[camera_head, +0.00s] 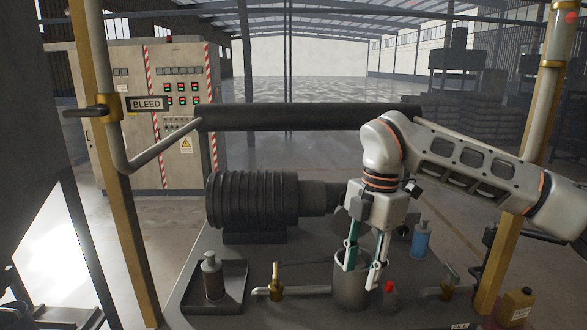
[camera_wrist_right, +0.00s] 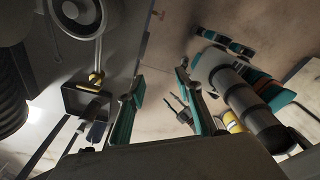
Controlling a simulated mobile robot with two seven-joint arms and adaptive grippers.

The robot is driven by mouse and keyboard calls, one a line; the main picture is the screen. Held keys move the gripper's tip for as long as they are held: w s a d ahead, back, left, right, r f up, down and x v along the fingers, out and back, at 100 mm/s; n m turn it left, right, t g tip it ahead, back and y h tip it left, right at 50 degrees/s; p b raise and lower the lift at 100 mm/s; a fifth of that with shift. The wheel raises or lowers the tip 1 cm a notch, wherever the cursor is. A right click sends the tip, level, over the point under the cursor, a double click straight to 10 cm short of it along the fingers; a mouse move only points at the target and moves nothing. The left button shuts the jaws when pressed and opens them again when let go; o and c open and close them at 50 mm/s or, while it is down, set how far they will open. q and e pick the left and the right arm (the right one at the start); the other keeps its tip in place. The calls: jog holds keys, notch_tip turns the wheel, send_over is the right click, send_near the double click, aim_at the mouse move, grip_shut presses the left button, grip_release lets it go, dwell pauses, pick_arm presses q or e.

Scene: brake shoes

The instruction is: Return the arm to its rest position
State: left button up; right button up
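My right gripper (camera_head: 362,272) points down over the dark machine base, at the right of the middle in the head view. Its two teal-lined fingers stand apart and nothing shows between them. In the right wrist view the gripper (camera_wrist_right: 161,84) also shows spread fingers with only floor between. A grey cylindrical pot (camera_head: 349,292) stands behind or below the fingers in the head view; I cannot tell whether they touch it. My right arm is bent, reaching in from the right edge. My left arm and gripper do not show in the head view.
A dark tray (camera_head: 235,302) holds a grey bottle (camera_head: 212,277). A brass valve (camera_head: 275,282), a red-capped item (camera_head: 389,296) and a blue bottle (camera_head: 420,240) stand on the base. A ribbed motor (camera_head: 252,199), a horizontal dark pipe (camera_head: 300,117) and yellow posts (camera_head: 498,255) surround the arm.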

jog(key=s+a+f+n+g+y, duration=0.2)
jog(key=s+a+f+n+y, duration=0.15)
jog(key=a, duration=0.35)
jog(key=s+a+f+n+g+y, duration=0.25)
jog(key=s+a+f, duration=0.2)
jog(key=a, duration=0.35)
jog(key=s+a+r+y, duration=0.5)
jog(key=a+y, duration=0.4)
jog(key=y, duration=0.2)
jog(key=w+d+f+m+t+h, duration=0.1)
jog(key=w+d+f+m+t, duration=0.4)
jog(key=m+t, duration=0.45)
jog(key=w+d+f+m+t+h, duration=0.1)
jog(key=w+d+f+m+t, duration=0.2)
jog(key=w+d+m+t, duration=0.45)
jog(key=s+d+f+m+t+h, duration=0.2)
jog(key=s+d+f+m+h, duration=0.25)
jog(key=f, duration=0.45)
jog(key=s+d+f+m+t+h, duration=0.2)
jog(key=d+f+m+h, duration=0.1)
jog(key=d+f+h, duration=0.5)
jog(key=s+d+f+m+g, duration=0.2)
jog(key=s+d+f+g, duration=0.3)
jog(key=s+f, duration=0.7)
notch_tip(320, 180, down, 2)
jog(key=shift+s+d+f+h, duration=0.1)
jog(key=shift+s+d+h, duration=0.15)
jog(key=shift+d+h, duration=0.3)
